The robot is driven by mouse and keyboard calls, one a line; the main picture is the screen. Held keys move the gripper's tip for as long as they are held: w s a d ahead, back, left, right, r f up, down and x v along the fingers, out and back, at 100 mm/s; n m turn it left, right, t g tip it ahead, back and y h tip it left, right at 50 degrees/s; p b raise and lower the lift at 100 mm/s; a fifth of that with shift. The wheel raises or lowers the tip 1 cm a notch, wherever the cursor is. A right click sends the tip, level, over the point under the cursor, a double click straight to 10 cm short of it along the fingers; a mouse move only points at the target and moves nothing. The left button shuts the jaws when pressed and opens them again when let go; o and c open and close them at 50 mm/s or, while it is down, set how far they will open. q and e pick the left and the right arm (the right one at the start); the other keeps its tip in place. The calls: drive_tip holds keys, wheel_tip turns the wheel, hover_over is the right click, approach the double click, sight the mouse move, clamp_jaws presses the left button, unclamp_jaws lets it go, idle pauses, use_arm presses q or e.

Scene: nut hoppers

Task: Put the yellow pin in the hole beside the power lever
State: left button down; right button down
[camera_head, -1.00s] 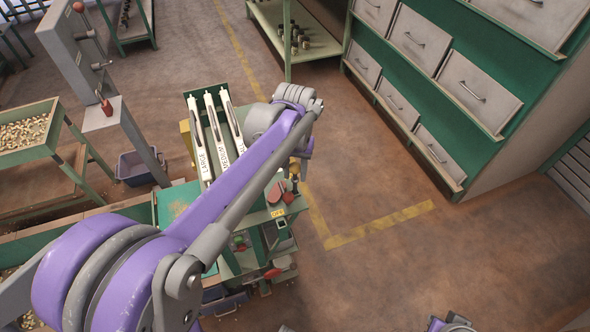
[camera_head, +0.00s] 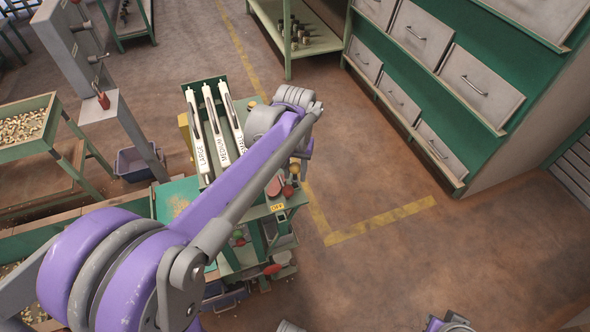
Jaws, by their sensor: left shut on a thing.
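The green machine (camera_head: 214,84) stands in the middle, with an OFF label (camera_head: 277,208) at its right front corner. A small red knob (camera_head: 287,191), perhaps that of the power lever, shows just above the label. My left arm reaches over the machine from the lower left. My left gripper (camera_head: 293,176) is mostly hidden below the wrist, close to the red knob. It is shut on a small yellow thing (camera_head: 295,168), which looks like the yellow pin. The hole cannot be made out.
Three white chutes (camera_head: 216,125), labelled by size, slope on the machine. A grey post with a red-handled lever (camera_head: 103,101) and a nut bin (camera_head: 22,128) stand left. A drawer cabinet (camera_head: 470,85) stands right. The floor (camera_head: 390,265) between is open.

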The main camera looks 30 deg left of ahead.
use_arm(q)
drive_tip(key=shift+f+b, duration=0.6)
drive_tip(key=shift+f, duration=0.45)
drive_tip(key=shift+f, duration=0.1)
drive_tip(key=shift+c, duration=2.2)
unclamp_jaws()
wheel_tip(320, 180, up, 11)
drive_tip(key=shift+d+f+p, duration=0.1)
drive_tip(key=shift+d+p, duration=0.05)
drive_tip(key=shift+p, duration=0.35)
